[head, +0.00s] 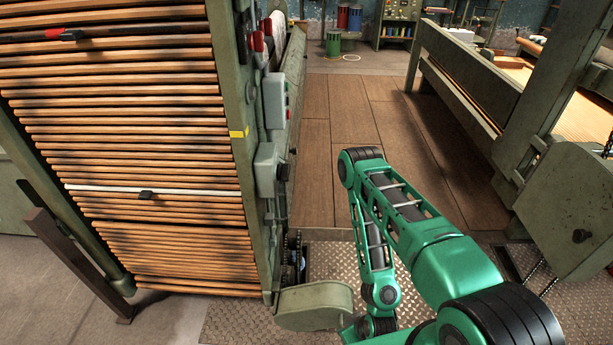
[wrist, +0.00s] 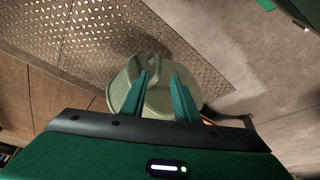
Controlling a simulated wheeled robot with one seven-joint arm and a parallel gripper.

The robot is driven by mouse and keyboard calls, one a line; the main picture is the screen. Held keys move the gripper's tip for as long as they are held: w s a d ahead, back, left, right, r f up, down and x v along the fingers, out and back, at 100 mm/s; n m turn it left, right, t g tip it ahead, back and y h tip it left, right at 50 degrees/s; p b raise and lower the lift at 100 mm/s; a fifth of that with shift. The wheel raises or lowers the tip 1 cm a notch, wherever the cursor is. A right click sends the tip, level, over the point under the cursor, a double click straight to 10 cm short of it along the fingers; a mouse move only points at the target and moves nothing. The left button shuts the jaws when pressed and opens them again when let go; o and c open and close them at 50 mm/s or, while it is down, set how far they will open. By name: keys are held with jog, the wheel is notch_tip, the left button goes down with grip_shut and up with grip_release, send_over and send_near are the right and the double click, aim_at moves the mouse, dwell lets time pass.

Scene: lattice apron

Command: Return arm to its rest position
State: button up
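My green arm (head: 425,245) is folded in the right half of the head view, above the metal floor plate. My gripper (wrist: 160,80) shows in the wrist view as two teal fingers standing apart with a clear gap. Nothing appears held between them. Beyond the fingers is a rounded pale green housing (wrist: 125,88); how far it is from the fingertips I cannot tell. The gripper itself cannot be made out in the head view.
A slatted wooden lattice (head: 150,160) in a green machine frame (head: 232,80) stands at left, with the rounded housing (head: 315,305) at its foot. Another green machine (head: 570,200) stands at right. Between them the brown floor (head: 350,110) is open beyond the tread plate (head: 235,320).

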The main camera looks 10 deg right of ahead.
jog(key=shift+w, duration=0.1)
jog(key=w+d+r, duration=0.1)
jog(key=w+r, duration=0.3)
jog(key=w, duration=0.1)
jog(key=w+d+r, duration=0.1)
jog(key=w+r, duration=0.1)
jog(key=shift+w+d, duration=0.2)
jog(key=shift+d, duration=0.1)
jog(key=w+d+r+m+g+h, duration=0.1)
jog(key=w+d+r, duration=0.25)
jog(key=r, duration=0.35)
jog(key=w+d+r+m, duration=0.1)
jog(key=w+d+r, duration=0.25)
jog(key=r, duration=0.45)
jog(key=s+d+r+m+g+h, duration=0.1)
jog(key=d+r, duration=0.2)
jog(key=r, duration=0.4)
jog(key=s+d+r+m, duration=0.15)
jog(key=d+r, duration=0.25)
jog(key=r, duration=0.4)
jog(key=s+d+r+m+g+y, duration=0.1)
jog(key=s+r+m, duration=0.4)
jog(key=s+r, duration=1.5)
jog(key=shift+s+d+r+g, duration=0.15)
jog(key=shift+s+r+g, duration=0.2)
jog(key=shift+r+g, duration=0.35)
